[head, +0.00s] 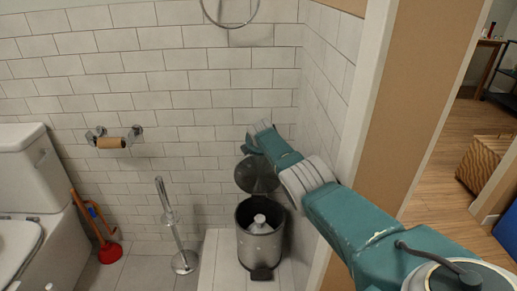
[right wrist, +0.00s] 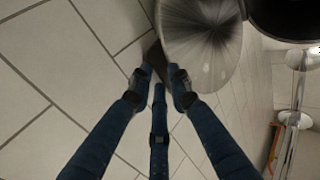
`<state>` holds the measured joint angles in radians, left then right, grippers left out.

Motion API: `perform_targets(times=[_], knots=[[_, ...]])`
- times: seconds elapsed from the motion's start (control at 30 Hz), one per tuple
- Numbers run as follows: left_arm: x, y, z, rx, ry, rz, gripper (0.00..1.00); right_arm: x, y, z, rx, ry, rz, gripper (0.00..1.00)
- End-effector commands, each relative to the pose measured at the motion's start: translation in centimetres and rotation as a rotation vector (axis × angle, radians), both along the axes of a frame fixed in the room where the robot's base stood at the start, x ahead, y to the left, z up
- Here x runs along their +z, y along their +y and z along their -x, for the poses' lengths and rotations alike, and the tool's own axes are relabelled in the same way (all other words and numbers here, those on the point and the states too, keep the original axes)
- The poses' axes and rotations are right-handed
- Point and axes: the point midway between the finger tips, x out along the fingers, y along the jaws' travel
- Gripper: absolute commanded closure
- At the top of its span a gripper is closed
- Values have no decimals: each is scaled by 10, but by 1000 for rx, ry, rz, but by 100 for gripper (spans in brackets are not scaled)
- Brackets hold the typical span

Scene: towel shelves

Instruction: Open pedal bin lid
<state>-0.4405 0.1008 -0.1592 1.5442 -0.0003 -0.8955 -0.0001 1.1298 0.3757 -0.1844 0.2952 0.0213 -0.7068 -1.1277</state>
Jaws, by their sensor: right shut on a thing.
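The pedal bin (head: 263,243) is a grey metal cylinder with a black rim and a dark pedal (head: 262,272) at its front foot. Its round lid (head: 258,177) stands raised at the back, and a pale bottle-like item (head: 260,223) shows inside. In the right wrist view the lid (right wrist: 200,45) is a brushed disc, beside the dark bin opening (right wrist: 292,15). My right gripper (right wrist: 160,82) is shut at the lid's edge, its fingers around a dark piece there. In the head view the right gripper's fingertips are hard to make out above the lid. My left gripper is not in view.
A toilet (head: 45,215) stands at left, with a red plunger (head: 108,250) beside it. A metal brush stand (head: 170,225) is left of the bin. A paper-roll holder (head: 113,140) is on the tiled wall. A wall edge (head: 375,110) lies close to my right arm.

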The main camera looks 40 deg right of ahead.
Motion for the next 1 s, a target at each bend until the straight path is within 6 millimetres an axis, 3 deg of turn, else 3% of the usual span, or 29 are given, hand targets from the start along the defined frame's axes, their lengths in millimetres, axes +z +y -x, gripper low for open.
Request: perform_targets(times=[0.13, 0.17, 0.2, 0.73, 1.0], knots=[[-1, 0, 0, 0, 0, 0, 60, -8, 1, 4, -3, 13, -4, 100], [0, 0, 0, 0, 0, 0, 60, -8, 1, 4, -3, 13, -4, 80], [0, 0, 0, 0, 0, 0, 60, -8, 1, 4, -2, 14, -3, 72], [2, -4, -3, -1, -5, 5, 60, -4, 0, 3, -1, 9, -1, 72], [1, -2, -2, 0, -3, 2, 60, 24, 0, 2, 0, 2, 2, 72]])
